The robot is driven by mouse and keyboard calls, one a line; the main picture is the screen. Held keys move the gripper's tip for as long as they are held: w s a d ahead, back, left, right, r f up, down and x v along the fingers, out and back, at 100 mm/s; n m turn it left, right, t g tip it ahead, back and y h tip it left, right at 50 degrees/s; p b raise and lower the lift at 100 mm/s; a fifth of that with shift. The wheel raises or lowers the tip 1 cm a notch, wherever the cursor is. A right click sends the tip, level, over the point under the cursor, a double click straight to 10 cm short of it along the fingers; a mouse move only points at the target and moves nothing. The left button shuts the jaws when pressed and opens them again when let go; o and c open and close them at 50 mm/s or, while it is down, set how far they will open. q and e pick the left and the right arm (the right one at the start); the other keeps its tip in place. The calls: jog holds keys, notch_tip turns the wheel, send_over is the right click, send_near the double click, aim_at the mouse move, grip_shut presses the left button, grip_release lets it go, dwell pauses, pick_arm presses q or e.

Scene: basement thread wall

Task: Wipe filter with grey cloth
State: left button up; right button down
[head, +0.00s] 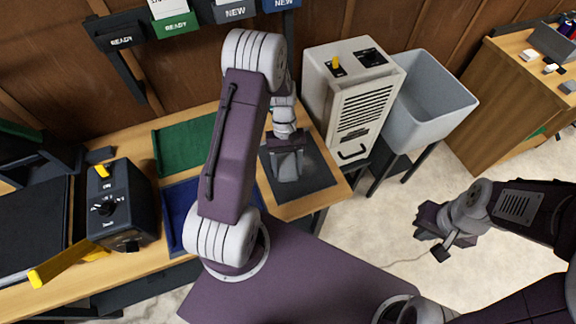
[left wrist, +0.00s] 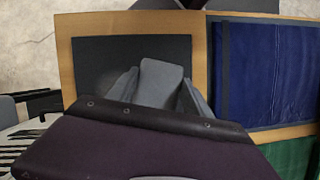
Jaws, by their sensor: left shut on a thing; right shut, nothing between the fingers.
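My left gripper (head: 287,170) points down over a dark grey mat (head: 318,178) at the right end of the wooden bench. In the left wrist view, its fingers are closed on a flat light grey piece (left wrist: 160,80), which looks like the grey cloth. The gripper mostly hides this piece in the head view. I cannot tell whether the piece touches the mat (left wrist: 95,60). I cannot make out a separate filter; a white machine with a slatted grille (head: 362,108) stands behind the mat. My right gripper (head: 430,222) is shut and empty above the floor at right.
A grey tub (head: 430,100) stands right of the machine. Green (head: 185,145) and blue (head: 180,212) mats lie left of the dark mat. A black box with a yellow switch (head: 125,205) and a yellow handle (head: 60,265) are at left. Floor at right is open.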

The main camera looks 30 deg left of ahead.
aim_at(295, 165)
pick_arm(q)
jog(key=shift+f+b, duration=0.6)
jog(key=shift+f, duration=0.45)
jog(key=shift+w+d+r, duration=0.15)
jog(key=shift+w+d, duration=0.2)
jog(key=shift+w, duration=0.05)
jog(key=shift+w+d+p, duration=0.35)
jog(key=shift+w+d, duration=0.25)
jog(key=shift+w, duration=0.1)
jog(key=shift+w+d, duration=1.55)
jog(key=shift+w, duration=0.2)
jog(key=shift+w+d, duration=1)
jog(key=shift+w, duration=0.2)
jog(key=shift+s+f, duration=0.1)
jog(key=shift+f, duration=0.1)
